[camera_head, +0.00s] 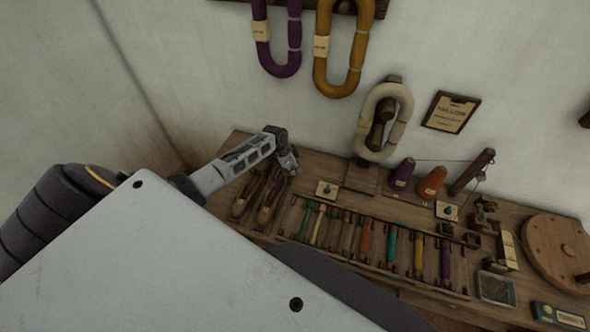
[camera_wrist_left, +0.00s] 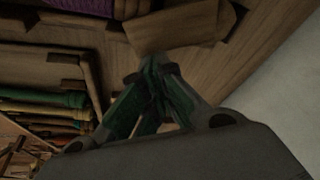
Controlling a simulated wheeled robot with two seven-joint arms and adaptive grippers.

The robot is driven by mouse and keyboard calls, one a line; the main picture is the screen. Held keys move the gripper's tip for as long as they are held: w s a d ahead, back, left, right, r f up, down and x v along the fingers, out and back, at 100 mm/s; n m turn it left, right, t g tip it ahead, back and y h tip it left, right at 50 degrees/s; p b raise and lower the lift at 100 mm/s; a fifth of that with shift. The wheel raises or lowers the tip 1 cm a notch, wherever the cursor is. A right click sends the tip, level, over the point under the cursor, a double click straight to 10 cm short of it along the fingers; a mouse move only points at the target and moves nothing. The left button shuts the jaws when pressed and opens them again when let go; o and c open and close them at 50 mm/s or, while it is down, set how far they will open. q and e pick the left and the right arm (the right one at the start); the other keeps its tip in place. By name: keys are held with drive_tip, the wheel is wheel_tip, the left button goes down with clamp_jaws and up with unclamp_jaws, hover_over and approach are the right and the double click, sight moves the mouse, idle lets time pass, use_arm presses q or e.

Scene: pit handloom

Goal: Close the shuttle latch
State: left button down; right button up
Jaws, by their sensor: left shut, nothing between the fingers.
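Wooden shuttles (camera_head: 267,214) lie side by side at the left end of the workbench in the head view. My left gripper (camera_head: 290,164) is above the bench by their far ends. In the left wrist view its fingertips (camera_wrist_left: 157,68) are together with nothing between them. A wooden block-like piece (camera_wrist_left: 180,29) lies just beyond the fingertips; I cannot tell whether they touch it. I cannot make out the shuttle latch or whether it is open or shut. My right gripper is not in view.
A rack of coloured bobbins (camera_head: 391,246) runs along the bench right of the shuttles. A small plate with a knob (camera_head: 327,189) lies near my gripper. Yarn hanks hang on the wall.

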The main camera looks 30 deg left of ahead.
use_arm(q)
drive_tip(key=shift+w+a, duration=0.15)
drive_tip(key=shift+a, duration=0.1)
drive_tip(key=shift+w+a+b, duration=0.15)
drive_tip(key=shift+a+b, duration=0.3)
idle(0.5)
drive_tip(key=shift+w+d+r+p, duration=0.1)
drive_tip(key=shift+w+d+p, duration=0.25)
drive_tip(key=shift+d, duration=0.3)
drive_tip(key=shift+w+d+p, duration=0.3)
drive_tip(key=shift+w+d, duration=0.45)
drive_tip(key=shift+d, duration=0.3)
drive_tip(key=shift+w+a+r, duration=0.1)
drive_tip(key=shift+a+r, duration=0.05)
drive_tip(key=v, duration=0.9)
drive_tip(key=shift+a+r, duration=0.2)
